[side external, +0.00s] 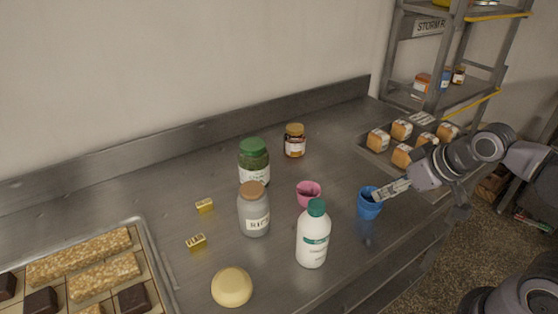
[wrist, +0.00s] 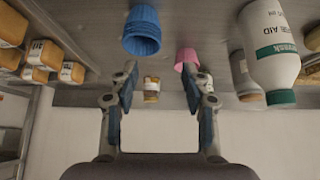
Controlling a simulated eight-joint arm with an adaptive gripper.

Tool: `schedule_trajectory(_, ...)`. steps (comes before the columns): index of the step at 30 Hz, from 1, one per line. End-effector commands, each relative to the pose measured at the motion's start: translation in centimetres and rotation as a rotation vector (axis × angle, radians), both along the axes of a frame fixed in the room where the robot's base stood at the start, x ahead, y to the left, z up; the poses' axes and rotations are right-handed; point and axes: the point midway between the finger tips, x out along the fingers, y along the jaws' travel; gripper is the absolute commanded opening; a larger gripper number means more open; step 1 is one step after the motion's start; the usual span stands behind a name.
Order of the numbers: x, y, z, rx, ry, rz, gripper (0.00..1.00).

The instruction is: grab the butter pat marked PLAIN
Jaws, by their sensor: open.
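Two small gold-wrapped butter pats lie apart on the steel counter in the side external view. One pat (side external: 204,205) is farther back; the other pat (side external: 196,240) is nearer the camera. Dark marks show on them, too small to read, so I cannot tell which is PLAIN. My gripper (side external: 384,194) is at the right, beside the blue cup and well away from both pats. In the wrist view my gripper (wrist: 160,71) is open with nothing between its fingers. I cannot make out either pat in the wrist view.
Between gripper and pats stand the blue cup (side external: 369,206), pink cup (side external: 308,192), white bottle (side external: 312,241), grey jar (side external: 254,214) and green-lidded jar (side external: 254,164). A yellow ball (side external: 232,287) and a tray (side external: 160,262) of bars lie near the pats. Small loaves (side external: 402,130) sit at right.

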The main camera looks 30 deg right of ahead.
Motion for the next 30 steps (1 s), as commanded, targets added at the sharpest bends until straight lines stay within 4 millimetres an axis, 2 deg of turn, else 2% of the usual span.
schedule_trajectory(5,0.7,0.5,0.7,0.024,0.012,-0.018,0.47)
schedule_trajectory(11,3.9,2.9,3.6,0.141,0.083,-0.135,0.47)
schedule_trajectory(15,6.9,5.4,5.6,0.234,0.151,-0.252,0.47)
schedule_trajectory(21,11.1,9.7,7.3,0.339,0.248,-0.431,0.47)
schedule_trajectory(30,16.5,17.5,7.6,0.441,0.38,-0.724,0.47)
